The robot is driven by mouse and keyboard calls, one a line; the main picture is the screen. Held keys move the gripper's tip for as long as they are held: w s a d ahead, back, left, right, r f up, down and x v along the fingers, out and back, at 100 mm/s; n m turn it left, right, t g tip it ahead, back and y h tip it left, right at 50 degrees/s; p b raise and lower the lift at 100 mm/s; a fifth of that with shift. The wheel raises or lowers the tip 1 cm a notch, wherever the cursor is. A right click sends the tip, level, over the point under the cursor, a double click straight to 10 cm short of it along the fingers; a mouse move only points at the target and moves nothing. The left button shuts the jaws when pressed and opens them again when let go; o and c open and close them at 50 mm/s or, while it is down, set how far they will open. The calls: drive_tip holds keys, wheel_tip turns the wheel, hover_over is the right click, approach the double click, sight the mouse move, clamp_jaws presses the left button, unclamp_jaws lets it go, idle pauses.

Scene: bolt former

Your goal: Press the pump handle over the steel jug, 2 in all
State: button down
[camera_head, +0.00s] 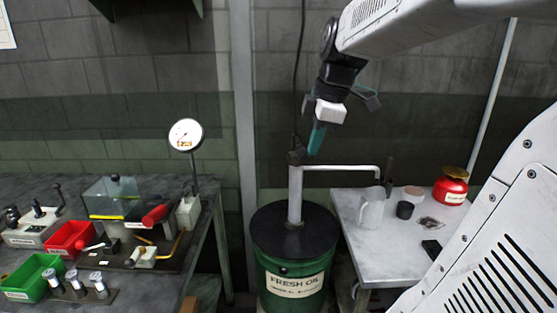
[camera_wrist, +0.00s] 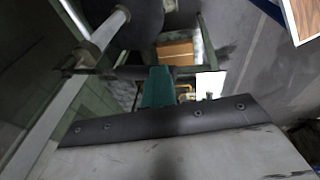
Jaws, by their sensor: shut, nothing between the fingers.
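The pump stands on a green drum labelled FRESH OIL (camera_head: 293,270). Its pale column (camera_head: 295,195) rises from the black lid, with a spout (camera_head: 345,167) running right and bending down. A dark pump handle (camera_head: 295,157) sits at the column's top; its full shape is hard to make out. The grey jug (camera_head: 370,208) stands upright on the right table, below the spout's end. My gripper (camera_head: 315,142), with teal fingers, is shut and empty, pointing down just above and right of the handle. Whether it touches the handle I cannot tell. In the wrist view, a teal finger (camera_wrist: 157,88) shows near the pump column (camera_wrist: 104,32).
The right table (camera_head: 400,245) also holds a dark cup (camera_head: 404,210), a red can (camera_head: 450,190) and a dark stain. The left bench holds a dial gauge (camera_head: 185,135), a red bin (camera_head: 70,238) and a green bin (camera_head: 35,277). A brown box (camera_wrist: 177,52) lies low.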

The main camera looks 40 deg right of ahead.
drive_tip(key=v, duration=0.5)
drive_tip(key=shift+s+r, duration=0.2)
drive_tip(key=shift+r, duration=0.05)
drive_tip(key=shift+f, duration=0.1)
drive_tip(key=w+d+r+g+y, duration=0.2)
drive_tip(key=w+d+r, duration=0.3)
drive_tip(key=w, duration=0.4)
drive_tip(key=r, duration=0.2)
drive_tip(key=r+g, duration=0.1)
drive_tip(key=s+d+r+g+y, duration=0.1)
drive_tip(key=r, duration=0.1)
drive_tip(key=shift+r, duration=0.4)
